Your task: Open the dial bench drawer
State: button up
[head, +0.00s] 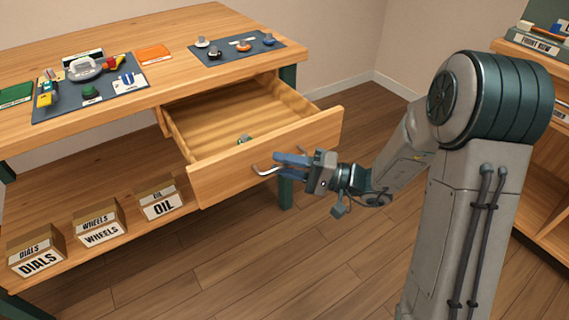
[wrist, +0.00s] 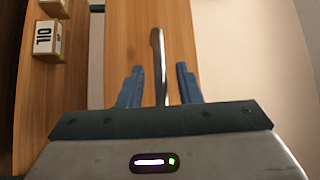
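The dial bench drawer (head: 240,165) is pulled well out from under the bench top, and its inside shows. Its metal bar handle (head: 264,172) is on the front panel. My gripper (head: 281,165) is at the handle, in front of the drawer. In the wrist view the handle (wrist: 158,60) runs between my two blue fingers (wrist: 159,85). The fingers are spread, with a gap on each side of the handle, so the gripper is open and not clamped on it. A small greenish item (head: 243,139) lies in the drawer, mostly hidden by the front panel.
The bench top (head: 165,50) holds two dark mats with small parts. Boxes labelled DIALS (head: 38,262), WHEELS (head: 101,232) and OIL (head: 162,207) stand on the lower shelf. A wooden shelf unit (head: 545,180) is at the right. The floor (head: 330,240) before the drawer is clear.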

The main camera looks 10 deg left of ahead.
jog(key=d+f+p, duration=0.1)
jog(key=d+p, duration=0.1)
jog(key=d, duration=1.1)
jog(key=shift+s+d+f, duration=0.15)
jog(key=shift+d+f, duration=0.2)
jog(key=shift+f, duration=0.05)
